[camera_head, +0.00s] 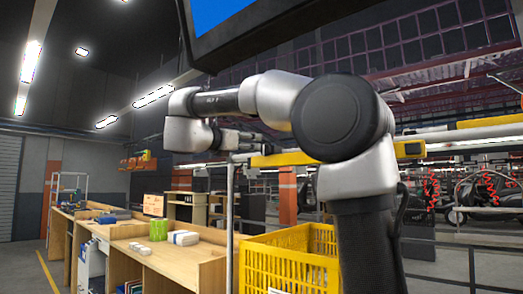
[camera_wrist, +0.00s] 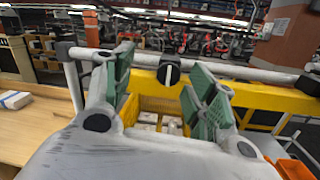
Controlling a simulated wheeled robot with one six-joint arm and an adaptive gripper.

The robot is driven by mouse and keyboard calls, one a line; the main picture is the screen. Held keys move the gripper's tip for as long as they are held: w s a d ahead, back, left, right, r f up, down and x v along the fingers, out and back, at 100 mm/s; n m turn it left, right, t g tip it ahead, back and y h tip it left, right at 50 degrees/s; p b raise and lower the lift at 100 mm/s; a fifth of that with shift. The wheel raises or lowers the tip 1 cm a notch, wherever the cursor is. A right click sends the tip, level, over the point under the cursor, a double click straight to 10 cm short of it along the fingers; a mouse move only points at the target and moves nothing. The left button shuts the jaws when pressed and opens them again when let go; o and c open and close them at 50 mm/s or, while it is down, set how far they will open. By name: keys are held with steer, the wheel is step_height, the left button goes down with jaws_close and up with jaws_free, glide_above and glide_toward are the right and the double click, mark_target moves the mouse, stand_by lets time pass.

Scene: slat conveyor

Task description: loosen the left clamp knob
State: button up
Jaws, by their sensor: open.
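In the wrist view a round black knob (camera_wrist: 168,72) with a white pointer line sits on a yellow beam (camera_wrist: 270,97). The pointer stands close to upright. My gripper (camera_wrist: 160,68) is open, its green-padded fingers spread on either side of the knob in the picture. I see no contact, and the depth gap is hard to judge. In the head view my gripper (camera_head: 240,141) reaches left near the yellow beam (camera_head: 285,158); the knob cannot be made out there.
A grey rail (camera_wrist: 230,68) with black fittings at both ends runs along the beam. A yellow crate (camera_head: 285,264) stands below my arm. A wooden bench (camera_head: 195,262) with a green box (camera_head: 158,230) and white packs (camera_head: 183,238) lies left. An orange bin edge (camera_wrist: 292,168) shows lower right.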

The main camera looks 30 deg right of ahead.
mark_target(264, 149)
steer(key=d+m, duration=0.1)
steer(key=d, duration=0.1)
steer(key=w+d+f+g, duration=0.1)
steer(key=d, duration=0.1)
steer(key=d+m+g, duration=0.1)
steer(key=d, duration=0.1)
steer(key=shift+w+d+f+m, duration=0.15)
steer(key=shift+d+f+m, duration=0.1)
steer(key=shift+f+m, duration=0.1)
steer(key=shift+c, duration=0.2)
steer(key=c, duration=1)
